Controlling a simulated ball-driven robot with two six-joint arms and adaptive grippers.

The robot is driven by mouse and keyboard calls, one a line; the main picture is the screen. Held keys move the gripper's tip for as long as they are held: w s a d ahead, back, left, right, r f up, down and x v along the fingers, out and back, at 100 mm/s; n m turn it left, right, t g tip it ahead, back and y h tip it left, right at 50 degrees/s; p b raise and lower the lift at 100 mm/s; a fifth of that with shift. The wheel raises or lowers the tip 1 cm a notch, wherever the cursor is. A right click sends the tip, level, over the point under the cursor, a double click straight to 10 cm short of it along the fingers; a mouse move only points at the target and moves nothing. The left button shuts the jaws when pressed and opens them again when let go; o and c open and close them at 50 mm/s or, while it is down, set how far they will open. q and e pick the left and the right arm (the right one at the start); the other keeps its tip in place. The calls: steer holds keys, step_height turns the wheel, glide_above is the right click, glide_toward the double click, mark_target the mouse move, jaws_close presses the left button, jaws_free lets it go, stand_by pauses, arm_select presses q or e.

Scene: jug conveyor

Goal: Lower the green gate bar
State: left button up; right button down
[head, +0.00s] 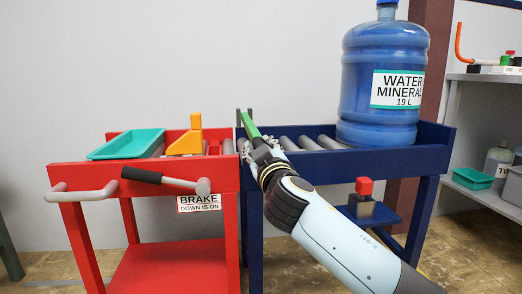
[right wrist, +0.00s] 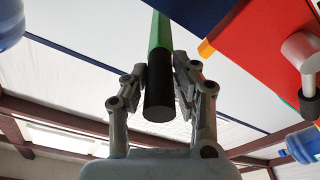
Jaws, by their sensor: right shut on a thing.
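The green gate bar (head: 250,127) stands at the near end of the blue roller conveyor, where it meets the red cart. It slants up and left from my right gripper (head: 258,150) toward a dark post. In the right wrist view the green bar (right wrist: 160,32) has a black end grip (right wrist: 160,95) between the two fingers of my right gripper (right wrist: 160,75). The gripper is shut on the bar at this black end. In the head view my gripper hides the black end. My left gripper is not in view.
A blue water jug (head: 380,85) stands on the blue conveyor (head: 435,155). A grey shelf (head: 488,77) stands far right.

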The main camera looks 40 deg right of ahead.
steer(key=shift+f, duration=0.4)
steer(key=c, duration=1.4)
jaws_free()
steer(key=o, duration=0.3)
steer(key=shift+w+a, duration=0.1)
steer(key=shift+o, duration=0.2)
steer(key=shift+r, duration=0.1)
steer(key=v, duration=1.2)
